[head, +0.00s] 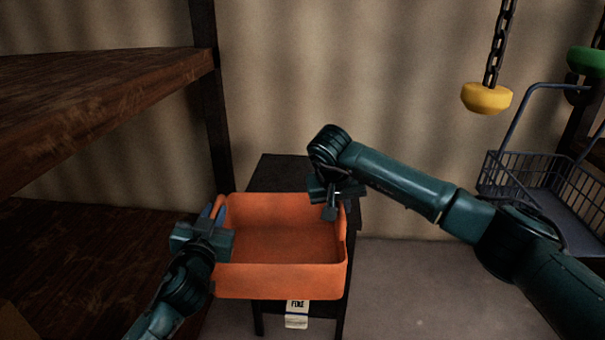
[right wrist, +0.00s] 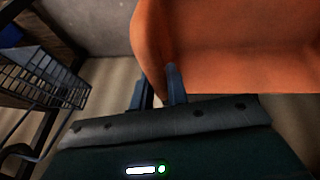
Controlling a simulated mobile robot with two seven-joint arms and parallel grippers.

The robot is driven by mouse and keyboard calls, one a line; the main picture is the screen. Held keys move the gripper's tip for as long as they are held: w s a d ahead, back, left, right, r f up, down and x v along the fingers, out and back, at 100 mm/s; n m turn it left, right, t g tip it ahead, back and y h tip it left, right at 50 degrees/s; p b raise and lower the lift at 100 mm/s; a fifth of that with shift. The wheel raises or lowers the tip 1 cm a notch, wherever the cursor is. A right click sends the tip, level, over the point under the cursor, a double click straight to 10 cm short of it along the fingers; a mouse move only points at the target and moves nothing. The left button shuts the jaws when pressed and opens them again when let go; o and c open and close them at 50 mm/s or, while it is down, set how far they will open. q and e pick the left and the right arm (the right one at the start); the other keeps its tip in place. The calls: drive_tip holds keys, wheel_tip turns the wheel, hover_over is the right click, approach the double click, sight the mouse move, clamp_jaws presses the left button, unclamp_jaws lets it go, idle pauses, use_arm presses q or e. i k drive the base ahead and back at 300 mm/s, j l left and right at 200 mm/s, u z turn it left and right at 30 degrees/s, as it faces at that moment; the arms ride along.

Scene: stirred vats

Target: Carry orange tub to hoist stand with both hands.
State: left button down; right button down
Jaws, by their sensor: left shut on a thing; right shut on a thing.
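The orange tub (head: 280,280) is empty inside and sits level over a small dark stand (head: 283,165) in the head view. I cannot tell whether it rests on the stand or hangs just above it. My left gripper (head: 215,222) is shut on the tub's left wall. My right gripper (head: 335,200) is shut on the tub's right wall near its back corner. In the right wrist view, the fingers (right wrist: 160,88) close on the edge of the orange tub (right wrist: 230,45).
A brown wooden shelf unit (head: 100,90) stands at the left. A yellow weight (head: 486,97) hangs on a chain at the upper right, by a wire basket (head: 540,175). A small printed tag (head: 297,312) shows below the tub. Floor (head: 400,280) is clear to the right.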

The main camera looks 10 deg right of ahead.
sight(304, 183)
drive_tip(key=i+l, duration=0.1)
drive_tip(key=i, duration=0.75)
drive_tip(key=i+l, duration=0.5)
